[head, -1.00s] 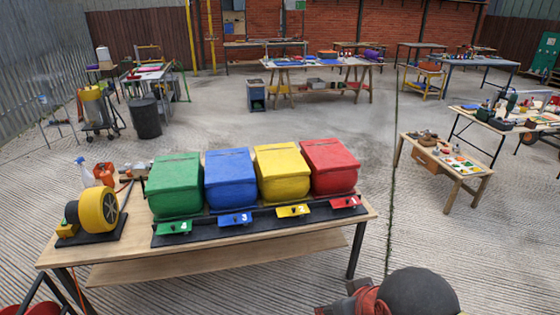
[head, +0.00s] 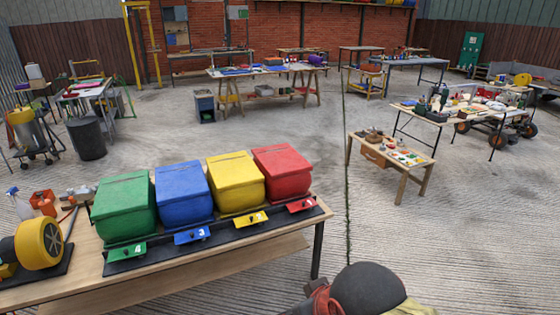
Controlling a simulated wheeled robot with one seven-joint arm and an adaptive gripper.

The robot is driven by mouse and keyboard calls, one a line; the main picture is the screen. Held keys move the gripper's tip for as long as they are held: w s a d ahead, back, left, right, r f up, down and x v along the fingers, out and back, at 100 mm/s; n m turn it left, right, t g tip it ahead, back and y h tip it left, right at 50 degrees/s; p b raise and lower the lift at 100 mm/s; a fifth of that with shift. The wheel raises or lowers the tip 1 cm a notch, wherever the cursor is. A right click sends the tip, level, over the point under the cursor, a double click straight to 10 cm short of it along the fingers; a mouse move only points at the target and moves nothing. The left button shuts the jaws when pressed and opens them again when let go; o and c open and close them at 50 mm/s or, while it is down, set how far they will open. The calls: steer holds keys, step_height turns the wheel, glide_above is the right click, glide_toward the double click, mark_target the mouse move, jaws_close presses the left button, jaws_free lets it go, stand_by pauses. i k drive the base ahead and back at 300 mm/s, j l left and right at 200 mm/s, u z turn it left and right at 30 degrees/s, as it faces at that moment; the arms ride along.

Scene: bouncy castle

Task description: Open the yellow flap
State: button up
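A yellow box (head: 236,190) with a closed, sloping yellow top flap (head: 233,164) stands third from the left in a row on the wooden table (head: 208,268). A yellow tab (head: 250,219) marked 2, with a small dark knob, lies in front of it on a black base strip. The blue box (head: 183,196) is on its left and the red box (head: 282,173) on its right. The green box (head: 124,208) is at the left end. All their tops look shut. My gripper's fingers are not visible in the head view.
A yellow-and-black wheel-like object (head: 40,244), a spray bottle (head: 20,203) and an orange item (head: 43,202) sit at the table's left end. A small wooden table (head: 412,168) stands to the right. Open concrete floor lies between the tables.

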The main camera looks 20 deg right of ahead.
mark_target(258, 217)
steer(key=i+j, duration=0.15)
steer(key=i, duration=0.3)
steer(key=i+j, duration=0.15)
steer(key=i, duration=0.3)
steer(key=i+j, duration=0.15)
steer(key=i, duration=0.3)
steer(key=z, duration=0.05)
